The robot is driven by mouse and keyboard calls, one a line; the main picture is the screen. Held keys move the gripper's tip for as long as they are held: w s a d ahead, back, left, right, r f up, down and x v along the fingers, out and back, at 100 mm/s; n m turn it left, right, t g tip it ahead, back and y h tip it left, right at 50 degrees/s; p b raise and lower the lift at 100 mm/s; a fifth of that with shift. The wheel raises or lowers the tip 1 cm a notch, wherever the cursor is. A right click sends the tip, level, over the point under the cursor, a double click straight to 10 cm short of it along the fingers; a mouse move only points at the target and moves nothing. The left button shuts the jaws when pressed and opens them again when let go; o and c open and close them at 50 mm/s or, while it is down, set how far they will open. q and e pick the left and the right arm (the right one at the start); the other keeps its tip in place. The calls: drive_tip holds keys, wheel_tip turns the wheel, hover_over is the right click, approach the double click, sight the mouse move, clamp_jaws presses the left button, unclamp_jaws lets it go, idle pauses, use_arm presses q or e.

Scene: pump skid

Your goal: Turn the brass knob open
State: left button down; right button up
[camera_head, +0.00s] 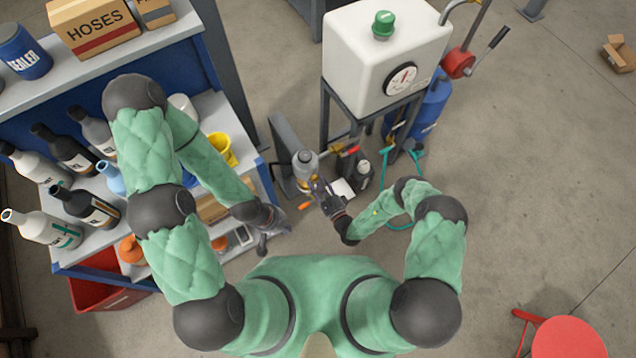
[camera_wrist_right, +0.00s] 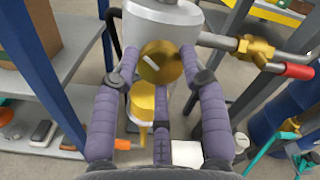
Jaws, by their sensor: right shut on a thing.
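The brass knob (camera_wrist_right: 155,66) is round, with a pale mark on its face, and sits on the front of a grey metal cylinder (camera_wrist_right: 160,15). My right gripper (camera_wrist_right: 163,75) is shut on the knob, its purple-grey fingers at both sides and below. In the head view my right gripper (camera_head: 321,190) is at the small grey cylinder (camera_head: 305,163) beside the tank stand, and the knob cannot be made out there. My left gripper (camera_head: 268,236) hangs by the shelf's right end, away from the knob, too small to judge its fingers.
A brass valve with a red handle (camera_wrist_right: 298,70) is on a pipe right of the cylinder. A white tank (camera_head: 350,45) with a gauge stands behind. The blue shelf unit (camera_head: 225,110) with several bottles is at left. A red stool (camera_head: 568,338) is at lower right.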

drive_tip(key=n+p, duration=0.1)
drive_tip(key=n, duration=0.3)
drive_tip(key=shift+n, duration=1.8)
drive_tip(key=shift+d, duration=0.1)
drive_tip(key=o, duration=1.1)
drive_tip(key=shift+w, duration=0.1)
drive_tip(key=shift+o, duration=0.2)
drive_tip(key=v, duration=1.2)
